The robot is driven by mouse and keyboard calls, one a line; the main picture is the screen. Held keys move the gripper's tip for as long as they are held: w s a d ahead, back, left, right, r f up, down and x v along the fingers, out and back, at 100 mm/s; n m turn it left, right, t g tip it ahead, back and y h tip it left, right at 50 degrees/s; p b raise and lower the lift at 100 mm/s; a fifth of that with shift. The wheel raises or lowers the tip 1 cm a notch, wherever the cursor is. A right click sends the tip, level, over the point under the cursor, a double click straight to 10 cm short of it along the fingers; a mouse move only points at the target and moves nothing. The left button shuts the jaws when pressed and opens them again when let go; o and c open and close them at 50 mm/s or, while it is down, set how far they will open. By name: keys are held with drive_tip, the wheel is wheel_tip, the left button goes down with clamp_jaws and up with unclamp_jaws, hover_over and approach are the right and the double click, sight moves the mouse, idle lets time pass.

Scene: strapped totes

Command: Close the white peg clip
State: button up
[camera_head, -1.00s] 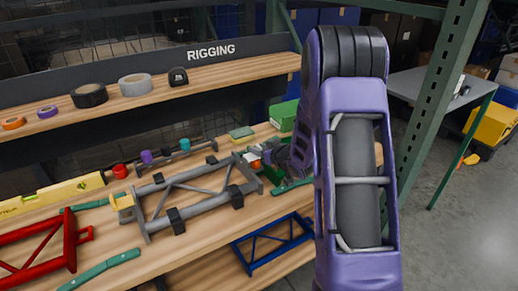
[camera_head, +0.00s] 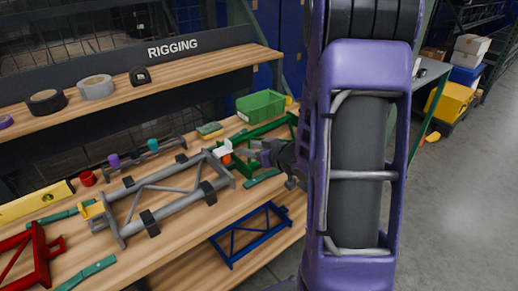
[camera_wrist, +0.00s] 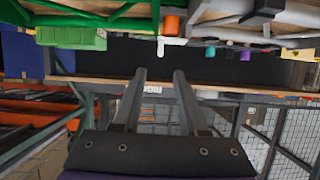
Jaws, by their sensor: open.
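The white peg clip (camera_head: 222,148) sits at the right end of the grey frame (camera_head: 165,195), beside a small orange part (camera_head: 227,159). In the upside-down wrist view, the white piece (camera_wrist: 172,42) and the orange part (camera_wrist: 172,24) show above and beyond my fingertips. My gripper (camera_head: 247,153) is just right of the clip and apart from it. In the wrist view its two parallel fingers (camera_wrist: 160,74) are spread with nothing between them. The clip is too small to tell how far its jaw stands open.
A green frame (camera_head: 282,125) stands close behind my gripper, with a green bin (camera_head: 261,104) behind it. A blue frame (camera_head: 250,236) lies at the bench's front edge. Purple, teal and red caps (camera_head: 88,178) stand left. A shelf (camera_head: 165,75) with tape rolls runs above.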

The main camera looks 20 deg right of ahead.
drive_tip(key=v, duration=0.4)
idle(0.4)
